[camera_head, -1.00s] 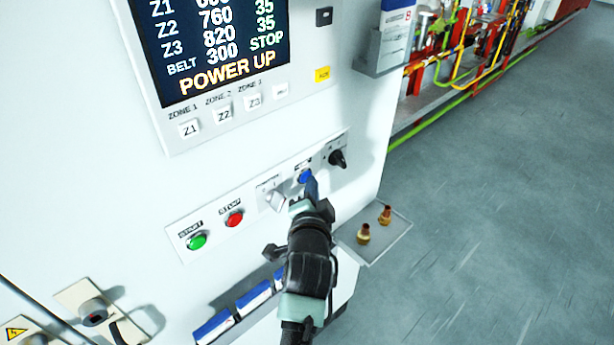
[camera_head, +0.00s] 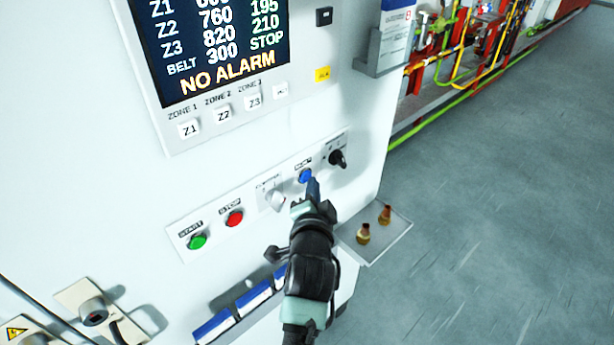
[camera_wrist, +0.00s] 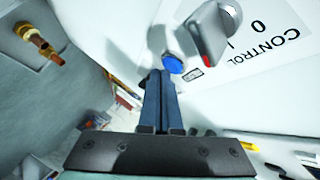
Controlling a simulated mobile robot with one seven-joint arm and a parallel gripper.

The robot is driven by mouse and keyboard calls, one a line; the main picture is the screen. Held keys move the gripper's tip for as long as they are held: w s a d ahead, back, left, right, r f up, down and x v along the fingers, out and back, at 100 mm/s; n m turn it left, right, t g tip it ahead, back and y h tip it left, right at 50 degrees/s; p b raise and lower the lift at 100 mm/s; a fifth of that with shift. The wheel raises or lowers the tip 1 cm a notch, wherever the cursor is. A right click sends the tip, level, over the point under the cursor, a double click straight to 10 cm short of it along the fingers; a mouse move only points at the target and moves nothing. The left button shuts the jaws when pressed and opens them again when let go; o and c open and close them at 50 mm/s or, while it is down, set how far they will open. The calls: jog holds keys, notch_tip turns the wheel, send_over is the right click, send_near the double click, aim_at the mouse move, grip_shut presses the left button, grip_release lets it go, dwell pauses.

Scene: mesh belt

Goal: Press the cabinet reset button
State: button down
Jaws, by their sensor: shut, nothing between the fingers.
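The blue reset button (camera_head: 305,176) sits on the white control strip of the cabinet (camera_head: 90,180), between a silver selector switch and a black rotary knob. It also shows in the wrist view (camera_wrist: 173,63), just past my fingertips. My gripper (camera_head: 312,188) is shut and empty, its blue-grey fingers pointing up at the button. In the wrist view the shut fingers (camera_wrist: 158,80) end right beside the button's lower left edge. I cannot tell whether they touch it. The cabinet display (camera_head: 222,45) reads "NO ALARM".
A green start button (camera_head: 197,241) and a red stop button (camera_head: 234,218) sit to the left. The silver selector (camera_head: 274,198) and black knob (camera_head: 338,158) flank the blue button closely. A small shelf (camera_head: 385,245) with two brass fittings juts out at the right. Open floor lies beyond.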

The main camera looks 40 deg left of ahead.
jog(key=shift+s+d, duration=0.1)
jog(key=shift+d, duration=0.3)
jog(key=d, duration=0.3)
jog(key=d+b, duration=0.1)
jog(key=d, duration=0.1)
jog(key=shift+s, duration=0.3)
dwell(0.6)
jog(key=w+d+r+n+t+h+b, duration=0.15)
jog(key=d+r+t, duration=0.4)
jog(key=r, duration=0.75)
jog(key=d+r+n+t+h+b, duration=0.1)
jog(key=d+r+n+t+b, duration=0.15)
jog(key=d+r, duration=0.75)
jog(key=s+d+r+t+h+b, duration=0.1)
jog(key=s+d+r+t+h, duration=0.1)
jog(key=r, duration=0.4)
jog(key=s+d+r+t+h, duration=0.2)
jog(key=s+d+r, duration=0.2)
jog(key=s+r, duration=0.2)
jog(key=s+d+r+t+h+b, duration=0.1)
jog(key=s+d+r+t+h, duration=0.2)
jog(key=r, duration=0.3)
jog(key=shift+s+d+r+b, duration=0.15)
jog(key=shift+s+d+b, duration=0.2)
jog(key=shift+s+d, duration=0.35)
